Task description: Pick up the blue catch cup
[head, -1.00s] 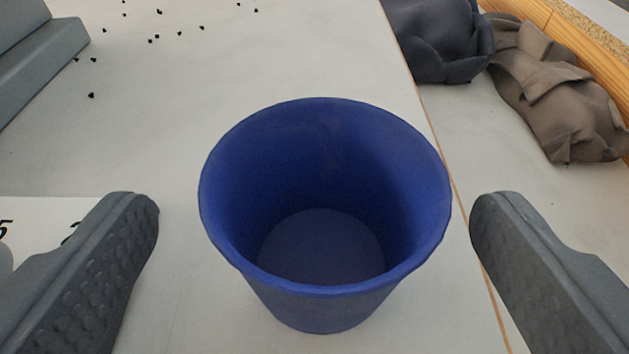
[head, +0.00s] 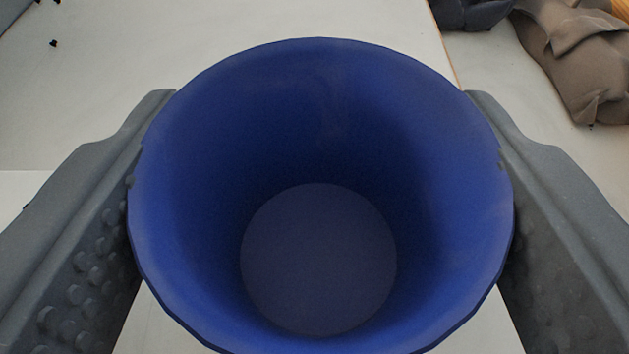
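The blue catch cup (head: 320,120) fills the middle of the head view, upright, with its open mouth toward me and its round floor visible inside. My gripper (head: 320,95) has one grey finger on each side of the cup. Both fingers meet the cup's outer wall just below the rim, and the gripper looks shut on it. The rim hides parts of the finger pads. The cup's underside is hidden, so I cannot tell whether it touches the white surface.
The white tabletop (head: 250,25) is mostly clear around the cup. A crumpled brown cloth (head: 580,55) and a dark cloth-like lump (head: 475,12) lie at the upper right, past a thin orange line.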

